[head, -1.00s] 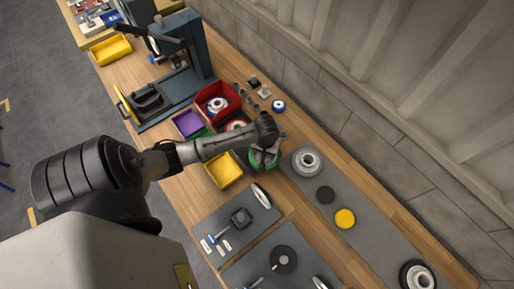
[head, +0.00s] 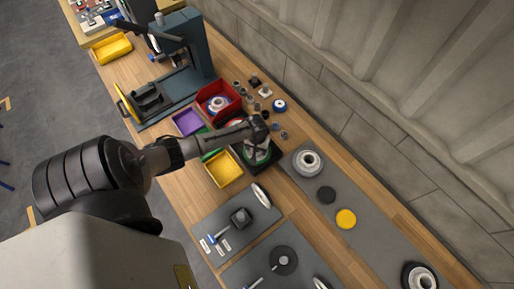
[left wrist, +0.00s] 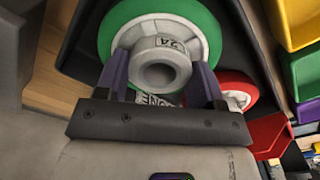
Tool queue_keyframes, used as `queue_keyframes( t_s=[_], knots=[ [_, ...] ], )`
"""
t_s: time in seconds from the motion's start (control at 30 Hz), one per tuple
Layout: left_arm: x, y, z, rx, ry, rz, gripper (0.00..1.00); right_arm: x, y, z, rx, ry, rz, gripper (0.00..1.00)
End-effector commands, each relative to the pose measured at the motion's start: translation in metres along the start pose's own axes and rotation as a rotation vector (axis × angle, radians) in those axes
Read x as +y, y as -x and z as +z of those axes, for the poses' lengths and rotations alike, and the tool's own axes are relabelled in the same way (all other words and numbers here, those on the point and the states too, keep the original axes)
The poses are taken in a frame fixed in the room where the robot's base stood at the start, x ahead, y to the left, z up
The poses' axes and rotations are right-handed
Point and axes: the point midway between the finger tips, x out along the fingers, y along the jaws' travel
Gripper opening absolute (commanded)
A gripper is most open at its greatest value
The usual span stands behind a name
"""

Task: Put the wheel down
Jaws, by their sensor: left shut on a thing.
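The wheel has a green rim (left wrist: 205,22) and a pale grey hub with a printed label. My left gripper (left wrist: 160,72) is shut on its hub, one finger on each side. In the head view the wheel (head: 262,157) shows partly below my left gripper (head: 257,146), which hides the rest. A black tray (left wrist: 76,52) lies under and around the wheel; in the head view the tray's dark edge (head: 266,170) shows. I cannot tell whether the wheel touches the tray floor. A red-rimmed wheel (left wrist: 237,90) is close beside it. My right gripper is not in view.
A yellow bin (head: 225,169), a purple bin (head: 187,122) and a red bin (head: 218,100) stand near. A grey mat (head: 372,232) with a grey wheel (head: 308,162) and discs lies to the right. Small parts lie by the wall side.

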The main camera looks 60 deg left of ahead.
Motion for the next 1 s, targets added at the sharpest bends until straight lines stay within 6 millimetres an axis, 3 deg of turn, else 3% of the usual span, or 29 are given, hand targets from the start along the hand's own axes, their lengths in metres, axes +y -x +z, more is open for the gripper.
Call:
queue_keyframes(
  t_s=[0.4,0.43,0.67,1.0],
  knots=[
    [0.0004,-0.0029,-0.0007,0.001,0.000,0.001,0.25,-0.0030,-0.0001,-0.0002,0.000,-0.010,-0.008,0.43],
    [0.0001,-0.0030,-0.0002,0.000,0.000,0.000,0.65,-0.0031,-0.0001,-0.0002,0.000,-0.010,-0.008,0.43],
    [0.0001,-0.0029,-0.0002,0.000,0.000,0.000,0.87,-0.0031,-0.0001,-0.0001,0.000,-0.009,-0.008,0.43],
    [0.0000,0.0030,-0.0006,0.002,-0.001,0.000,0.88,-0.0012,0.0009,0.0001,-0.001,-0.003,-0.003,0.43]
  ],
)
